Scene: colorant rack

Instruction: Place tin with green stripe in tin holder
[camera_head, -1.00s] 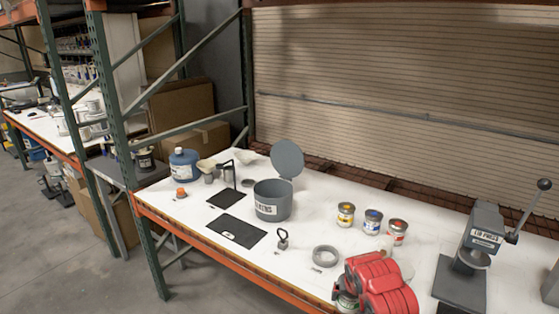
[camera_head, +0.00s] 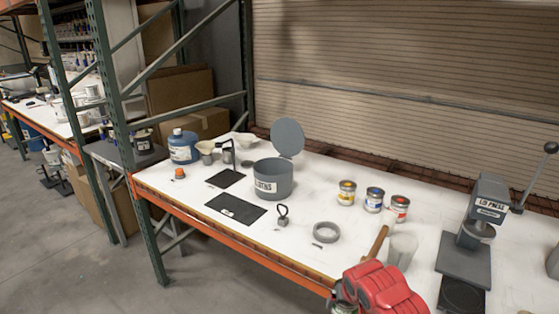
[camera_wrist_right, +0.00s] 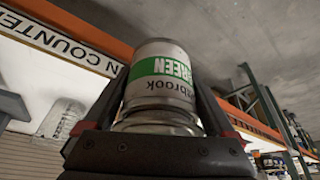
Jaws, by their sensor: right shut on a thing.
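The tin with the green stripe (camera_wrist_right: 160,68) fills the middle of the right wrist view, with "GREEN" on its stripe appearing upside down. My right gripper (camera_wrist_right: 162,95) is shut on it, one dark finger on each side. In the head view my red right arm enters at the bottom, with the gripper (camera_head: 343,298) at the table's front edge; the tin is mostly hidden there. A grey ring (camera_head: 326,224), which looks like the tin holder, lies flat and empty on the table, up and left of the gripper. My left gripper is not in view.
Tins with yellow (camera_head: 346,193), blue (camera_head: 374,200) and red (camera_head: 399,208) labels stand behind the ring. A clear cup (camera_head: 402,252) and wooden handle (camera_head: 378,243) are right of it. A lid press (camera_head: 488,205) stands farther right, a grey pot (camera_head: 272,181) to the left.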

